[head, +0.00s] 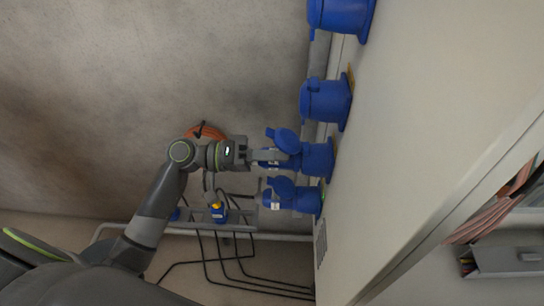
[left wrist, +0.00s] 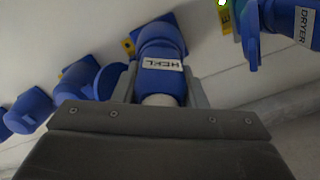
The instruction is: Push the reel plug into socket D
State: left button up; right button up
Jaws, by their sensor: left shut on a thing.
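My left gripper (head: 262,157) is shut on a blue plug (left wrist: 160,80), which has a white label that is hard to read. In the left wrist view the plug lies between the fingers, its front end against or inside a blue wall socket (left wrist: 162,36); how deep it sits cannot be told. That socket also shows in the head view (head: 318,159), with its round lid (head: 287,140) open. A small yellow tag (left wrist: 128,45) is beside it, its letter unreadable. My right gripper is not in view.
A plug labelled DRYER (left wrist: 292,20) sits at the neighbouring socket, by a yellow E tag and a green light. Other blue sockets (head: 326,102) line the pale wall (head: 430,90). An orange cable coil (head: 205,132) and black cables lie beyond my arm.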

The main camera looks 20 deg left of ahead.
pick_arm(q)
jog(key=shift+d, duration=0.2)
jog(key=o, duration=1.1)
jog(key=shift+o, duration=0.2)
jog(key=b+v, duration=0.2)
jog(key=v, duration=1)
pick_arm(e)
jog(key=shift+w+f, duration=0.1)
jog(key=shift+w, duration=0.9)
